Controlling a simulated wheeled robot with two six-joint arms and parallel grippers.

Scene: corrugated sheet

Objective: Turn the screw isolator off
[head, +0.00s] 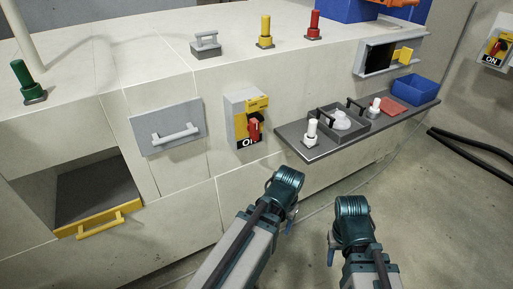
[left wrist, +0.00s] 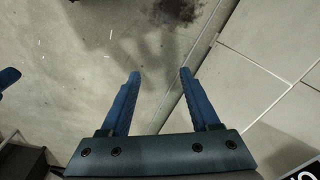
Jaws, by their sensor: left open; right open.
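A rotary isolator (head: 246,118) sits on the front of the grey bench in the head view. It is a grey box with a yellow plate, a red handle (head: 253,130) and a partly covered black label that seems to read ON. A similar isolator (head: 497,47) is on the wall at the far right. My left gripper (head: 291,221) is below and right of the bench isolator, apart from it. In the left wrist view its two blue fingers (left wrist: 159,76) are spread and empty. My right gripper (head: 330,251) is farther right and lower, open, with nothing visible in it.
A dark shelf (head: 312,153) with a tray, white-topped pieces and a blue bin (head: 415,89) juts out right of the isolator. Left are a grey handled panel (head: 160,135) and an open yellow-edged drawer (head: 95,222). Coloured knobs stand on top. Black cables (head: 470,147) run at right.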

